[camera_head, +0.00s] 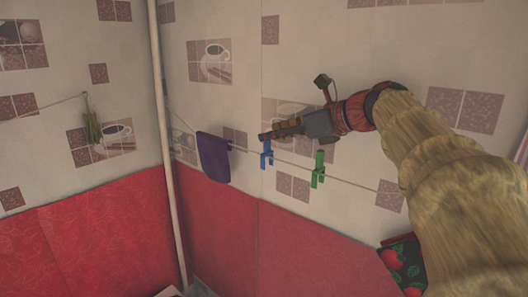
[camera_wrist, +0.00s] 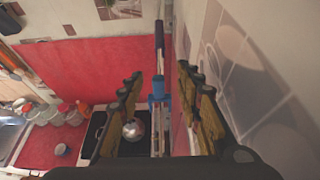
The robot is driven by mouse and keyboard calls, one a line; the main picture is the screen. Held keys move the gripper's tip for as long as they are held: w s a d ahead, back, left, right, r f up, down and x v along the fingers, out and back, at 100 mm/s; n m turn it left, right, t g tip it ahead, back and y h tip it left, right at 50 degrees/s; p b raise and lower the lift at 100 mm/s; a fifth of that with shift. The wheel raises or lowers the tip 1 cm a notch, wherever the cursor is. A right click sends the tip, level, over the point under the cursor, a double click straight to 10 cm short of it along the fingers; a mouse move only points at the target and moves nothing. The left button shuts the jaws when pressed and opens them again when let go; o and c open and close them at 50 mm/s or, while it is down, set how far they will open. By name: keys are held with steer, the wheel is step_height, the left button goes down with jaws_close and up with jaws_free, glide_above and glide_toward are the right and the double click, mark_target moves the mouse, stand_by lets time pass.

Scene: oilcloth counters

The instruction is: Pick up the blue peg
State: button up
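The blue peg (camera_head: 266,153) hangs on a thin line strung along the tiled wall, between a purple cloth and a green peg (camera_head: 318,168). My gripper (camera_head: 268,136) is at the blue peg, its fingertips just above or in front of it in the head view. In the wrist view, my gripper (camera_wrist: 160,73) is open, with one finger on each side. The blue peg (camera_wrist: 157,87) shows in the gap between the fingers, apart from both of them. I cannot tell exactly how far it is in depth.
The purple cloth (camera_head: 213,157) hangs left of the peg. A pale pole (camera_head: 168,150) stands at the corner. The wall is close on the right in the wrist view. Below are a dark tray (camera_wrist: 98,125), a shiny round object (camera_wrist: 132,129) and several cups and jars.

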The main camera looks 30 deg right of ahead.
steer(key=shift+w+a+f, duration=0.3)
steer(key=shift+w+a, duration=0.15)
steer(key=shift+w, duration=0.15)
steer(key=p+x, duration=0.1)
steer(key=x, duration=0.5)
steer(key=shift+d+f, duration=0.1)
steer(key=shift+f, duration=0.05)
steer(key=shift+s, duration=0.1)
jaws_close()
